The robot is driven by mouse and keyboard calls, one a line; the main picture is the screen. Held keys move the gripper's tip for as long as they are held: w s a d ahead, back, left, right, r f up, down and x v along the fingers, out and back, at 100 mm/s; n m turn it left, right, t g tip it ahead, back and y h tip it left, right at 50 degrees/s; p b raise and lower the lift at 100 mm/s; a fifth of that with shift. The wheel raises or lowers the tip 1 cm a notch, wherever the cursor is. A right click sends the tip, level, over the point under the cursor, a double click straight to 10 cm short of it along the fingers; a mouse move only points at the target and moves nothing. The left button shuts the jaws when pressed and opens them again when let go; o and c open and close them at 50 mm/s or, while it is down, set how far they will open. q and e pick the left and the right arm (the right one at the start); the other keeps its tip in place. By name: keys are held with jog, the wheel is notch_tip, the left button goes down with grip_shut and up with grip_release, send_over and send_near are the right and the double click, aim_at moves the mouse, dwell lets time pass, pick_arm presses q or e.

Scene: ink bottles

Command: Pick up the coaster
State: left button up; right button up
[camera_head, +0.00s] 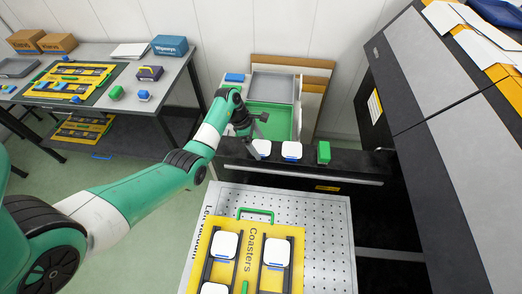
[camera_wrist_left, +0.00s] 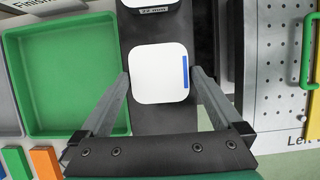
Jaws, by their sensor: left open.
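A white rounded-square coaster (camera_head: 263,147) with a blue stripe lies on the dark ledge; it also shows in the left wrist view (camera_wrist_left: 158,74). My left gripper (camera_head: 256,136) is open over it. In the left wrist view its two fingers (camera_wrist_left: 160,78) stand on either side of the coaster, close to its edges; I cannot tell whether they touch it. A second white coaster (camera_head: 291,149) lies to the right on the same ledge, and part of it shows at the top of the left wrist view (camera_wrist_left: 150,4). My right gripper is not in view.
A green block (camera_head: 323,153) stands right of the coasters. Behind the ledge is a green tray (camera_head: 268,119). In front, a yellow Coasters board (camera_head: 253,226) holds more white coasters on a perforated plate (camera_head: 325,215). A tall grey-black machine (camera_head: 425,90) stands at right.

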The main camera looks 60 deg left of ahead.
aim_at(258, 147)
pick_arm(q)
jog(key=c, duration=1.2)
jog(key=shift+r, duration=0.1)
notch_tip(258, 147, up, 4)
jog(key=shift+d+f+p, duration=0.1)
jog(key=shift+p, duration=0.9)
jog(key=s+d+r+p, duration=0.4)
jog(key=s+p, duration=0.1)
jog(key=p, duration=0.1)
jog(key=s+d+r+p, duration=0.5)
jog(key=p, duration=0.1)
jog(key=shift+d, duration=0.3)
